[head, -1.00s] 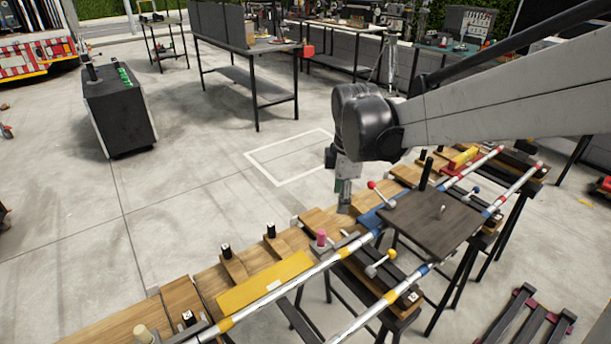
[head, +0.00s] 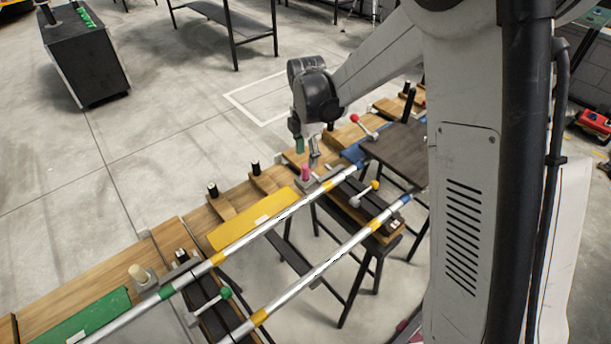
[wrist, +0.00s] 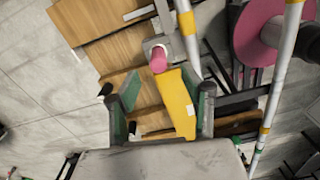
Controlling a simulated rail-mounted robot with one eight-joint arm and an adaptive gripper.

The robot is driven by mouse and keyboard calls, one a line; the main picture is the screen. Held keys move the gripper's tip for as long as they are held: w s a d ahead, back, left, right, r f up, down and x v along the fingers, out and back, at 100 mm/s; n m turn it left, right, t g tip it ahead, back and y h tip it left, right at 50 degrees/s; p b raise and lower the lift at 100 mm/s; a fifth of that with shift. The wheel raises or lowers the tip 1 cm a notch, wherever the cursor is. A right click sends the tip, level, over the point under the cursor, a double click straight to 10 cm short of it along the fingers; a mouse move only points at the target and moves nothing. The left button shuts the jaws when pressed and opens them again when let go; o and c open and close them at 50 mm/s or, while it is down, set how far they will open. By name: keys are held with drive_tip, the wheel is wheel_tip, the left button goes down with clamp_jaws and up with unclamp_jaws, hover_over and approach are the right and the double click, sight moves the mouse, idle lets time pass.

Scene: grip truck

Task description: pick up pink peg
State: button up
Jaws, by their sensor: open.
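The pink peg (head: 305,172) stands upright in a grey holder on the wooden bench, right of the yellow panel. In the wrist view the pink peg (wrist: 158,61) shows just beyond the fingertips, roughly midway between the two fingers sideways. My gripper (head: 306,153) is above and close to the peg in the head view. In the wrist view my gripper (wrist: 161,96) has its green-sided fingers wide apart, with nothing held. I cannot tell the exact height gap to the peg.
A yellow panel (head: 240,222) lies beside the peg. Striped metal rails (head: 320,187) run along the bench front. Black-topped pegs (head: 255,168) stand to the left. A large pink disc (wrist: 260,28) shows at upper right in the wrist view. A cream peg (head: 140,274) stands further left.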

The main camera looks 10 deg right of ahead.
sight(305, 166)
drive_tip(key=shift+w+a+f, duration=0.1)
drive_tip(key=shift+a+f, duration=0.05)
drive_tip(key=shift+f, duration=3.15)
clamp_jaws()
